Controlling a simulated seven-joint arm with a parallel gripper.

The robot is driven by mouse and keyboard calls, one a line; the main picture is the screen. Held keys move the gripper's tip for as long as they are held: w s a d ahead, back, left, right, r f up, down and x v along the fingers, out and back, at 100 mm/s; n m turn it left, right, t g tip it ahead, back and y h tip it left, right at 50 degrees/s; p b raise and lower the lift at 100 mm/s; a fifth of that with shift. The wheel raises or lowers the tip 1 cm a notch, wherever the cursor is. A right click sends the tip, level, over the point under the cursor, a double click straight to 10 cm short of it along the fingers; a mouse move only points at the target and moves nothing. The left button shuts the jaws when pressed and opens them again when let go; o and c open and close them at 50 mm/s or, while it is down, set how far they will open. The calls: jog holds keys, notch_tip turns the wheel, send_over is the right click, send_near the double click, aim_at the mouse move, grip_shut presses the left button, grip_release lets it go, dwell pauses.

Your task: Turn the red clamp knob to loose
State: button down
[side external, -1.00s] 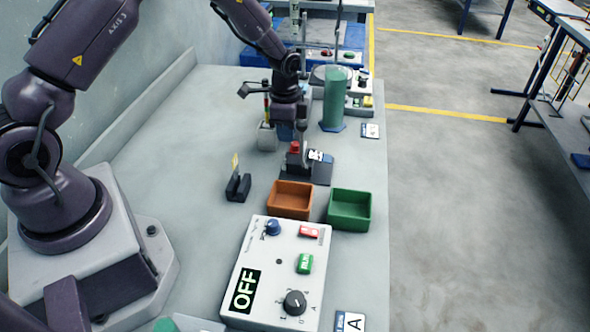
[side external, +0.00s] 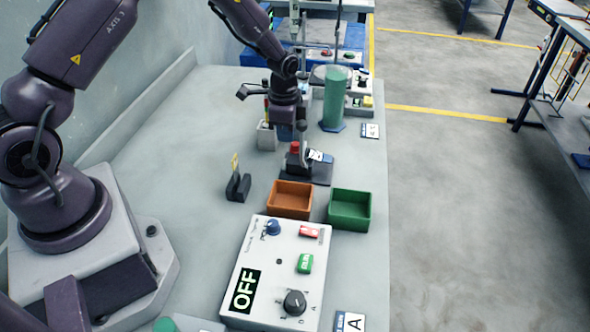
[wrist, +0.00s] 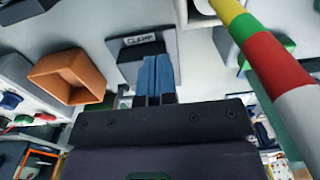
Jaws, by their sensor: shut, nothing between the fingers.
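The red clamp knob (side external: 294,147) shows at the left side of the dark clamp block (side external: 322,172) in the side view. In the wrist view the clamp's grey plate with its "CLAMP" label (wrist: 141,40) lies just beyond my fingers, and the knob cannot be made out there. My gripper (side external: 303,160) points down at the clamp, beside the knob; whether it touches the knob I cannot tell. In the wrist view its blue-grey fingers (wrist: 157,75) are shut together with nothing between them.
An orange bin (side external: 290,200) and a green bin (side external: 350,209) stand in front of the clamp. A control box (side external: 262,290) is nearer the camera. A green cylinder (side external: 334,100) stands behind. A small dark holder (side external: 238,187) is to the left. A banded light column (wrist: 270,60) crosses the wrist view.

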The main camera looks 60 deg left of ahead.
jog(key=shift+s+d+f, duration=0.35)
jog(key=shift+s+d, duration=0.05)
jog(key=shift+d, duration=0.15)
jog(key=shift+s+d+f, duration=0.3)
jog(key=shift+s+d, duration=0.1)
jog(key=shift+d, duration=0.1)
jog(key=shift+s+a, duration=0.1)
jog(key=shift+s, duration=0.05)
jog(key=shift+s+a, duration=0.15)
notch_tip(320, 180, up, 6)
jog(key=shift+a+r, duration=0.15)
jog(key=shift+a, duration=0.15)
